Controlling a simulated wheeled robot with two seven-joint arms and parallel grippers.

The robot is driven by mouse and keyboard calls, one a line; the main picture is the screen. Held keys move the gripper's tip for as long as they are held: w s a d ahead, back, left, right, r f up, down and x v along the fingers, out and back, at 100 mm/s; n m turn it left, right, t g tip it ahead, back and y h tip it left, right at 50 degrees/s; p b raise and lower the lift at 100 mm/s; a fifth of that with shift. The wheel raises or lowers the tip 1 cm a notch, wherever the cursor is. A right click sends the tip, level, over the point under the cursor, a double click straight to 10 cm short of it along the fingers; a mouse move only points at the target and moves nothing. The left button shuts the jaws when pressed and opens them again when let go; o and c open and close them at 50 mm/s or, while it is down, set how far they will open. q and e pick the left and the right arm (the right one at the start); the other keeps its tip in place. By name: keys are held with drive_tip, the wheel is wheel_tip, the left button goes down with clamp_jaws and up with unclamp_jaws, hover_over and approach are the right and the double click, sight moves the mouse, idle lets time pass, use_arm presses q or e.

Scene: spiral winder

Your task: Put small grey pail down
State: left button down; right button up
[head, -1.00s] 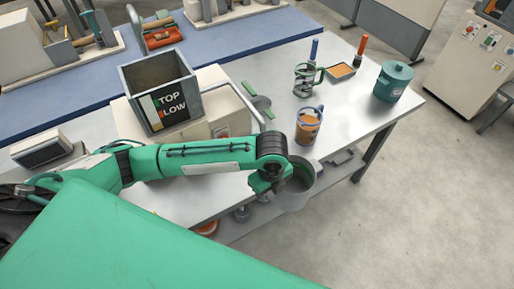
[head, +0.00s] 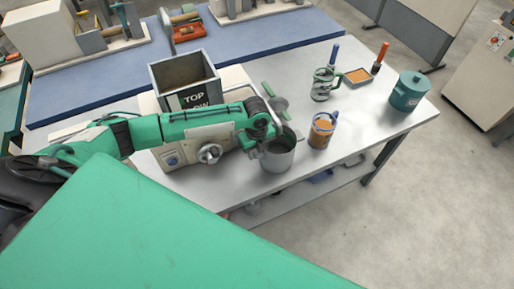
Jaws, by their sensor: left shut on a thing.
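The small grey pail (head: 277,160) is at the front part of the light metal table (head: 325,190), beside the cup with orange-brown contents. My left gripper (head: 268,141) is shut on the pail near its rim, on its left side. The pail looks upright and its dark inside shows. I cannot tell whether its base touches the table top. My right gripper is not in view.
A cup with a blue handle (head: 321,131) stands close right of the pail. A machine with a grey hopper (head: 184,72) is left.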

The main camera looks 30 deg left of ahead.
use_arm(q)
drive_tip(key=shift+f, duration=0.1)
drive_tip(key=c, duration=1.4)
unclamp_jaws()
drive_tip(key=shift+f, duration=0.2)
drive_tip(key=shift+c, duration=0.2)
drive_tip(key=o, duration=0.4)
drive_tip(key=shift+o, duration=0.2)
drive_tip(key=shift+r, duration=0.1)
drive_tip(key=shift+r, duration=0.1)
